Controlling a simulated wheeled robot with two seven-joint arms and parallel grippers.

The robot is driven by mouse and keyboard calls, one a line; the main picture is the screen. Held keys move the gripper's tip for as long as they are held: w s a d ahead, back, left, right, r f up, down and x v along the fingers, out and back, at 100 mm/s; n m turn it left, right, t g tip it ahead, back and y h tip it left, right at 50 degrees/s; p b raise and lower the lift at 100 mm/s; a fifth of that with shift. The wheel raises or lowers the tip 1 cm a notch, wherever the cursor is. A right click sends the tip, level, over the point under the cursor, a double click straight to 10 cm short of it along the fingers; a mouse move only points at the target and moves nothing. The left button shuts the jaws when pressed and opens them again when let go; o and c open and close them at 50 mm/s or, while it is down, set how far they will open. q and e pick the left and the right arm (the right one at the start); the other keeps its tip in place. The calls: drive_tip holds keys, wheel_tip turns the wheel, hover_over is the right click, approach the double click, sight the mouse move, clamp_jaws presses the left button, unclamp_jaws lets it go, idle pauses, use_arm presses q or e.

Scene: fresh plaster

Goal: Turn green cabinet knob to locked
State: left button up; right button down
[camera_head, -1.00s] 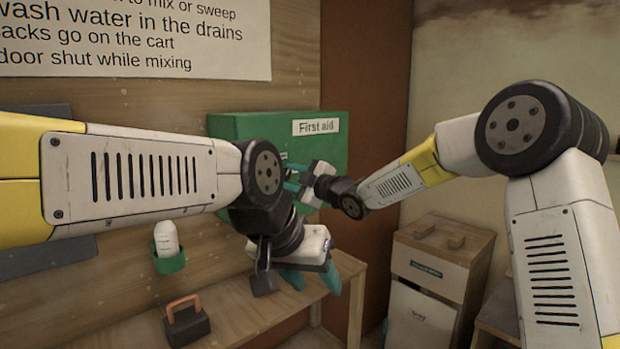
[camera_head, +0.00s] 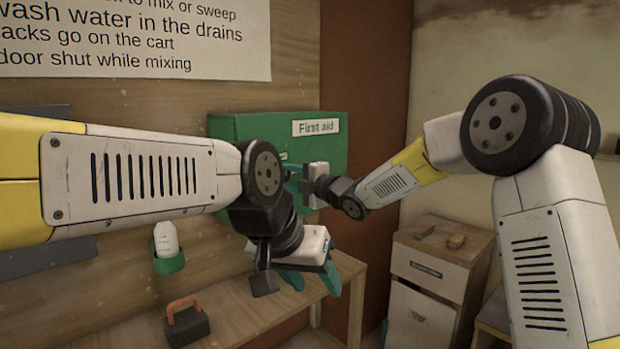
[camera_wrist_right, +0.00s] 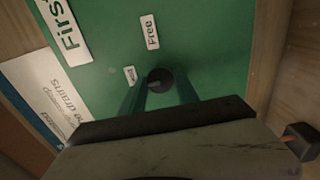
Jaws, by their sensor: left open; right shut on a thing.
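The green first aid cabinet (camera_head: 330,150) hangs on the wooden wall, partly hidden behind my arms. In the right wrist view its green door (camera_wrist_right: 205,50) carries a small dark round knob (camera_wrist_right: 160,76), with a "Free" label (camera_wrist_right: 150,32) above it and a smaller label (camera_wrist_right: 130,75) beside it, too small to read surely. My right gripper (camera_wrist_right: 160,90) is shut on the knob, a teal finger on each side. In the head view my right gripper (camera_head: 299,182) is at the cabinet front, its fingertips partly hidden. My left gripper (camera_head: 312,284) is open and empty, pointing down below the cabinet.
A wooden bench (camera_head: 240,312) below holds a dark block with an orange handle (camera_head: 186,322). A white bottle (camera_head: 165,238) sits in a green wall holder. A drawer cabinet (camera_head: 432,270) stands right. My left arm crosses before the wall.

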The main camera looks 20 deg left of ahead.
idle(0.3)
drive_tip(key=c, duration=0.9)
unclamp_jaws()
drive_tip(key=v, duration=0.8)
